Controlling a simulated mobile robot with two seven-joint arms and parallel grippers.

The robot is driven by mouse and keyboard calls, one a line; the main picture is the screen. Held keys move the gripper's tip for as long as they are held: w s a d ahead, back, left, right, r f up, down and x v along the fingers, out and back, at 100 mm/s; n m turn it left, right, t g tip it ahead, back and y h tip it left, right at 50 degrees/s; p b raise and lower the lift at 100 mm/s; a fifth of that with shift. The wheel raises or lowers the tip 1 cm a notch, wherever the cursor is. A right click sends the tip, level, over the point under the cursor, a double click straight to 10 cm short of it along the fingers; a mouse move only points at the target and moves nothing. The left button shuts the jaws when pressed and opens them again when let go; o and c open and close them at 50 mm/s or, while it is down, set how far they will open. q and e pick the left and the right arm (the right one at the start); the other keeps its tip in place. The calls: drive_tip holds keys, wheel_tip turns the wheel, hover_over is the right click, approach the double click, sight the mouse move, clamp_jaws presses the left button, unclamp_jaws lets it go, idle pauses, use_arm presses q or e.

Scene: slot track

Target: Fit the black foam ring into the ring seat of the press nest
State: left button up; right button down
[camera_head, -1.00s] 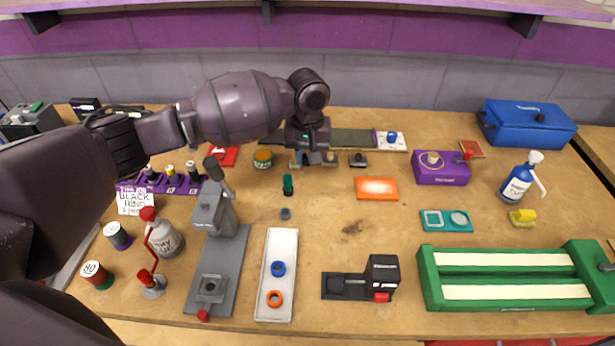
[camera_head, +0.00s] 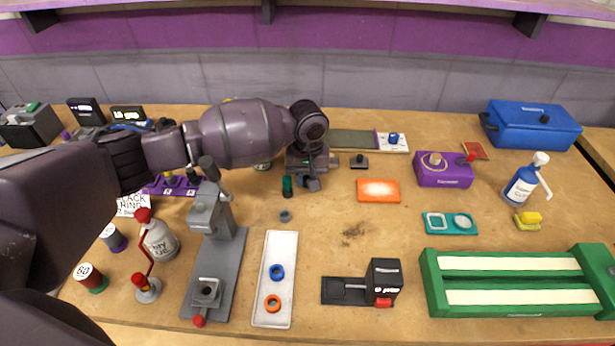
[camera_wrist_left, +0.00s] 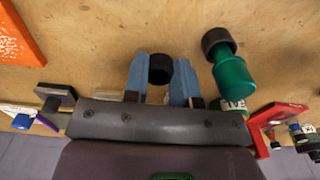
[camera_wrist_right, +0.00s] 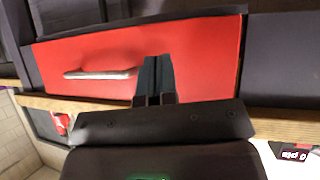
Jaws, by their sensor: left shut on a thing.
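My left gripper (camera_head: 308,178) hangs over the middle of the table. In the left wrist view its two blue fingers (camera_wrist_left: 160,78) are shut on the black foam ring (camera_wrist_left: 160,67). A grey lever press (camera_head: 211,215) stands at the left front, its base running toward the table's front edge. The press nest (camera_head: 206,291), a small grey block with a recess, sits near the front end of that base, well away from my left gripper. My right gripper (camera_wrist_right: 158,78) shows only in its wrist view, shut and empty before a red panel (camera_wrist_right: 210,55).
A white tray (camera_head: 275,312) with blue and orange rings lies right of the press. A glue bottle (camera_head: 160,241) and red-capped stand (camera_head: 147,290) are left of it. Bare table lies around the small grey ring (camera_head: 285,215).

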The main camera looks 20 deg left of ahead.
use_arm(q)
drive_tip(key=o, duration=0.9)
drive_tip(key=shift+f, duration=0.15)
